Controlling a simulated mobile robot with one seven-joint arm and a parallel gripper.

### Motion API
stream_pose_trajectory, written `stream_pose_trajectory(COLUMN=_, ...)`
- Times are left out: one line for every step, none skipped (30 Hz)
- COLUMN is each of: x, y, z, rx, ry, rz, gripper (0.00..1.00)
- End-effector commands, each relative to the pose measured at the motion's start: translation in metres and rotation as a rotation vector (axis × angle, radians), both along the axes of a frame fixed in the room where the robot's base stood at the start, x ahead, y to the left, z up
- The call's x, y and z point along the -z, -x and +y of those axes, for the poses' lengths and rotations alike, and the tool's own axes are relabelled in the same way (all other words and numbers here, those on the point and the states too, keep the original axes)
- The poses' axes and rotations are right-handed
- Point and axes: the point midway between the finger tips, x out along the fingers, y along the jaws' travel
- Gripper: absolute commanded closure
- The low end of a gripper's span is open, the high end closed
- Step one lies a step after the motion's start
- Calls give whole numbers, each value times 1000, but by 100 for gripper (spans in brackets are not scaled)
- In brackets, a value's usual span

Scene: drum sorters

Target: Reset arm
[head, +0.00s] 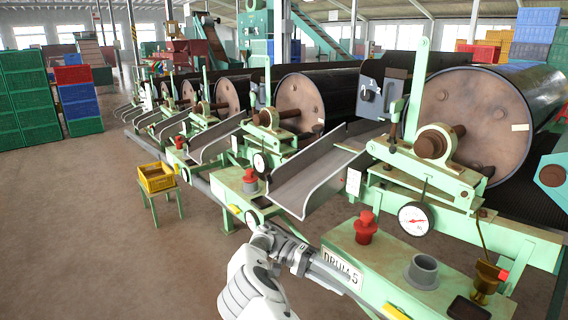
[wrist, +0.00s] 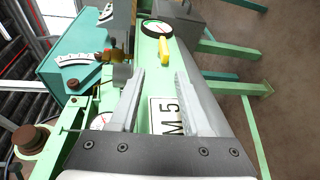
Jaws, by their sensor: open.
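My white arm reaches in from the bottom of the head view, with my gripper (head: 338,283) beside the front of the green drum 5 stand (head: 392,262). In the wrist view my gripper (wrist: 158,78) is open. Its two grey fingers are apart, with nothing held between them. The "DRUM 5" plate (head: 342,267) lies behind the fingers; its end, reading "M 5", shows in the wrist view (wrist: 166,117). Whether the fingertips touch the stand cannot be told.
A red knob (head: 366,228), a dial gauge (head: 414,218) and a grey cup (head: 422,271) are on or near the stand. A yellow handle (wrist: 163,47) shows near the fingers. A yellow crate (head: 157,178) sits on a green stool.

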Motion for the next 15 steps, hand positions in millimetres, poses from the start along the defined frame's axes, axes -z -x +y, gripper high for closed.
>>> stream_pose_trajectory(x=-14, y=1, z=-10, rx=27, ry=-61, rz=-15, gripper=52)
stream_pose_trajectory(x=-19, y=3, z=-15, rx=38, ry=-97, rz=-23, gripper=52)
stream_pose_trajectory(x=-27, y=4, z=-21, rx=51, ry=-145, rz=-33, gripper=52)
stream_pose_trajectory(x=-32, y=6, z=-25, rx=60, ry=-180, rz=-39, gripper=52)
stream_pose_trajectory(x=-37, y=8, z=-30, rx=69, ry=-214, rz=-48, gripper=52)
stream_pose_trajectory(x=-43, y=11, z=-35, rx=78, ry=-260, rz=-57, gripper=52)
stream_pose_trajectory(x=-48, y=13, z=-39, rx=83, ry=-294, rz=-67, gripper=52)
stream_pose_trajectory(x=-53, y=16, z=-43, rx=89, ry=-329, rz=-75, gripper=52)
stream_pose_trajectory(x=-59, y=19, z=-47, rx=95, ry=-375, rz=-89, gripper=52)
stream_pose_trajectory(x=-64, y=22, z=-50, rx=98, ry=-408, rz=-98, gripper=52)
stream_pose_trajectory(x=-68, y=25, z=-53, rx=101, ry=-442, rz=-107, gripper=52)
stream_pose_trajectory(x=-74, y=29, z=-56, rx=101, ry=-487, rz=-121, gripper=52)
stream_pose_trajectory(x=-78, y=32, z=-58, rx=103, ry=-520, rz=-131, gripper=52)
stream_pose_trajectory(x=-82, y=35, z=-60, rx=102, ry=-551, rz=-144, gripper=52)
stream_pose_trajectory(x=-88, y=40, z=-62, rx=100, ry=-595, rz=-158, gripper=52)
